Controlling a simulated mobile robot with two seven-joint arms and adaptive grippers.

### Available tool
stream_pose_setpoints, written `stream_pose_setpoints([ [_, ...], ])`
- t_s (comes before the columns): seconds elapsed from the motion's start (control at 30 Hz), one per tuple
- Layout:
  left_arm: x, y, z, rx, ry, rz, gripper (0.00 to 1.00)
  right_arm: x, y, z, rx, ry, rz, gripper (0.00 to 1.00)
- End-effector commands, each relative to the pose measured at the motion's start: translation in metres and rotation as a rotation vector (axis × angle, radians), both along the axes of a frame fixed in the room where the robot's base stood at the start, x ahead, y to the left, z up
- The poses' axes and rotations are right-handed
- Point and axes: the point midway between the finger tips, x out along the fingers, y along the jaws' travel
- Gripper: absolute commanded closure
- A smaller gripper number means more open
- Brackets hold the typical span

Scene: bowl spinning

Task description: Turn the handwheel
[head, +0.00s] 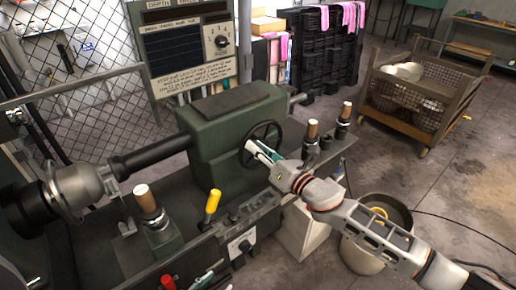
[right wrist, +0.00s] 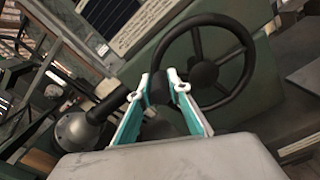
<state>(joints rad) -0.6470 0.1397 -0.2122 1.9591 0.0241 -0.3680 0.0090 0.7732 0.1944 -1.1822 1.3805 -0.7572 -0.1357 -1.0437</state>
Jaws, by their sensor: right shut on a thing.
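The black spoked handwheel (head: 266,123) is on the end face of the green machine housing (head: 235,120). It also shows large in the right wrist view (right wrist: 203,73). My right gripper (head: 254,148) is at the left side of the wheel in the head view. In the right wrist view its white and teal fingers (right wrist: 160,82) stand on both sides of a dark part at the wheel's rim and are shut on it. The fingers hide part of the rim. My left gripper (head: 207,278) shows only partly at the bottom edge of the head view, well below the wheel.
Wood-topped posts (head: 312,130) stand right of the wheel. A yellow-handled lever (head: 213,202) and another post (head: 146,200) stand in front of the housing. A bucket (head: 398,208) is on the floor under my right arm. A wire-sided cart (head: 425,95) is farther back.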

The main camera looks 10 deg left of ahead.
Motion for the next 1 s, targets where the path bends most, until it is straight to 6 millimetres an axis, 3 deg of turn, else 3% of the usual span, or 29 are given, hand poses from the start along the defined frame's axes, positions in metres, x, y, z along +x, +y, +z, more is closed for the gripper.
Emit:
stream_pose_setpoints([
  [0.07, 0.0, 0.0, 0.001, -0.001, -0.002, 0.0, 0.6, -0.003, 0.002, -0.003, 0.001, 0.006, 0.005, 1.0],
  [0.1, 0.001, 0.0, 0.001, 0.0, -0.002, 0.001, 0.6, -0.003, 0.002, -0.003, 0.001, 0.007, 0.005, 0.72],
  [0.13, 0.001, 0.0, 0.002, 0.0, -0.003, 0.0, 0.6, -0.002, 0.002, -0.003, 0.001, 0.006, 0.005, 0.66],
  [0.57, -0.002, 0.001, 0.0, 0.001, 0.001, 0.0, 0.6, -0.003, -0.004, -0.001, 0.0, 0.003, 0.001, 0.66],
  [0.77, -0.001, 0.0, 0.001, 0.0, 0.0, 0.0, 0.6, -0.019, -0.025, -0.001, -0.001, 0.003, 0.001, 0.66],
  [1.0, 0.0, 0.0, 0.001, 0.0, -0.001, 0.0, 0.6, -0.05, -0.064, -0.002, -0.001, 0.004, 0.001, 0.66],
])
